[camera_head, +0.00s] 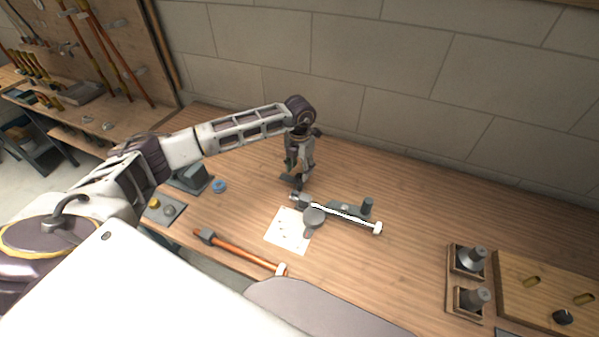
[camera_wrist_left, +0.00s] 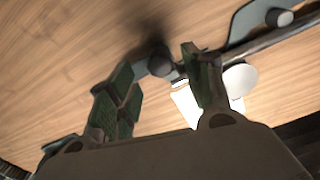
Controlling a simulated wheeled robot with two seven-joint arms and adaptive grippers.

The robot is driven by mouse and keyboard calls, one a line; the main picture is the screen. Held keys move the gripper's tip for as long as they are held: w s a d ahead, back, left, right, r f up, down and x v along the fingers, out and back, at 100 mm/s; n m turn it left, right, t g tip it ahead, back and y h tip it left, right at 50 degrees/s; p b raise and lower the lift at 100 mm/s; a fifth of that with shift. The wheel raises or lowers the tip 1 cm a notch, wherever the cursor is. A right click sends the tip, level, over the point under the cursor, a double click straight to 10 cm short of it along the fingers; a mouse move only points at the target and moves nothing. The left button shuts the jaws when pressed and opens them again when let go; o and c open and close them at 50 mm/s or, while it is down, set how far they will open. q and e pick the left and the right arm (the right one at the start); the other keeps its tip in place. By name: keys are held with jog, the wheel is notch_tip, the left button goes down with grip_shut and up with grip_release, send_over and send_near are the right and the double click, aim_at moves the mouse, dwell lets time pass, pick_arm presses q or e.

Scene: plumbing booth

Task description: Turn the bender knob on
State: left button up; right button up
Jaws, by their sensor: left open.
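The bender (camera_head: 340,210) lies on the wooden workbench, a grey tool with a round disc (camera_head: 314,216), an upright grey post and a long white-tipped handle. A small grey round knob-like end (camera_head: 296,198) is at its left end. My left gripper (camera_head: 293,182) is open and points down just behind that end. In the left wrist view, the knob-like end (camera_wrist_left: 160,66) shows between and beyond the two green-padded fingers (camera_wrist_left: 155,85), with no visible contact. The right finger hides part of the bender there. I cannot tell how the knob is turned. My right gripper is not in view.
A white paper sheet (camera_head: 288,231) lies under the bender's left part. An orange-handled tool (camera_head: 240,249) lies near the front edge. A blue ring (camera_head: 219,186) is at left. Wooden holders (camera_head: 450,280) with grey fittings and a board (camera_head: 515,275) are at right. A block wall stands behind.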

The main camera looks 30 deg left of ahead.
aim_at(292, 177)
pick_arm(q)
jog(key=shift+f, duration=1.4)
grip_shut()
